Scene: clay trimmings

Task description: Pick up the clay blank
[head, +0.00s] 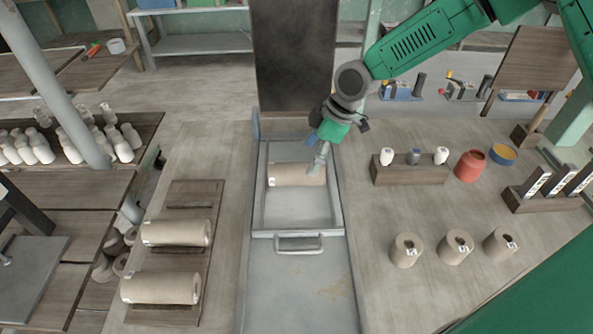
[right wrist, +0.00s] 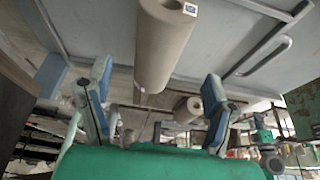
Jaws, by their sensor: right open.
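A beige clay blank (head: 290,175), a cylinder lying on its side with a small label at its left end, rests in a shallow grey metal tray (head: 338,215). My right gripper (head: 319,160) is above the blank's right end in the head view. In the right wrist view, the open fingers of the right gripper (right wrist: 157,78) stand apart on either side of the cylinder's (right wrist: 165,45) near end. No contact shows. Two more lying cylinders, an upper one (head: 178,233) and a lower one (head: 162,288), rest on a wooden rack at left. My left gripper is out of view.
Several upright labelled cylinders (head: 455,248) stand on the right bench. A wooden block with small bottles (head: 410,172), a red jar (head: 469,166) and a blue-yellow bowl (head: 503,154) are behind them. A tray handle (head: 299,248) is at front. White bottles fill the left shelf.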

